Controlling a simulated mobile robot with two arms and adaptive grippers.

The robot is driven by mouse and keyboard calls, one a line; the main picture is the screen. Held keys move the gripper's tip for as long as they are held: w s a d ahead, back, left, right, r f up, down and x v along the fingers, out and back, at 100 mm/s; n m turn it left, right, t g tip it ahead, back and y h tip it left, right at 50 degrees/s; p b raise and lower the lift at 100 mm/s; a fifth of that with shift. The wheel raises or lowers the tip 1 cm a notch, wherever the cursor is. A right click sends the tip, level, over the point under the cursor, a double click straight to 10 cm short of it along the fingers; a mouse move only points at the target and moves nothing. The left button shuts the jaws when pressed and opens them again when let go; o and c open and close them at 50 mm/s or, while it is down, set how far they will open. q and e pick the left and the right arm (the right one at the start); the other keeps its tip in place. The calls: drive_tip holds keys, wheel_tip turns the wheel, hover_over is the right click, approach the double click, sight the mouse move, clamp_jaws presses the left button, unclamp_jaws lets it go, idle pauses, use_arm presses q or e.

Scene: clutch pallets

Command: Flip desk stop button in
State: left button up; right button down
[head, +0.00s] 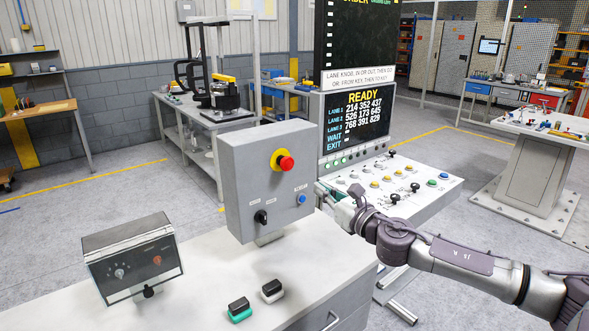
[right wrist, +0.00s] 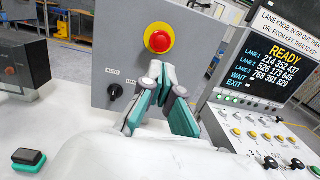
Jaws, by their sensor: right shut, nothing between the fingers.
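The desk stop button is a red mushroom head (head: 286,163) on a yellow ring. It sits on the upper front face of the upright grey control box (head: 244,191) on the desk. In the right wrist view the red button (right wrist: 158,41) shows above the fingers, and the grey box (right wrist: 110,60) is behind them. My right gripper (head: 326,190) is shut and empty at the right side of the box, lower than the button and apart from it. The fingers (right wrist: 166,80) cover the lower right of the box in the wrist view. My left gripper is out of view.
A black knob (head: 261,217) and a blue button (head: 302,199) are lower on the box. A small meter box (head: 133,260) and two rocker switches (head: 239,309) are on the desk. A console (head: 390,185) with many knobs stands close behind my right gripper.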

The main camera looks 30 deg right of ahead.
sight(289, 166)
drive_tip(key=w+p, duration=0.2)
drive_tip(key=w, duration=0.1)
drive_tip(key=w+p, duration=0.1)
drive_tip(key=w, duration=0.2)
drive_tip(key=w+r+p, duration=0.1)
drive_tip(key=w+p, duration=0.1)
drive_tip(key=w, duration=0.2)
drive_tip(key=shift+a+p, duration=0.25)
drive_tip(key=shift+p, duration=0.1)
drive_tip(key=shift+w+f, duration=0.1)
drive_tip(key=shift+w, duration=0.75)
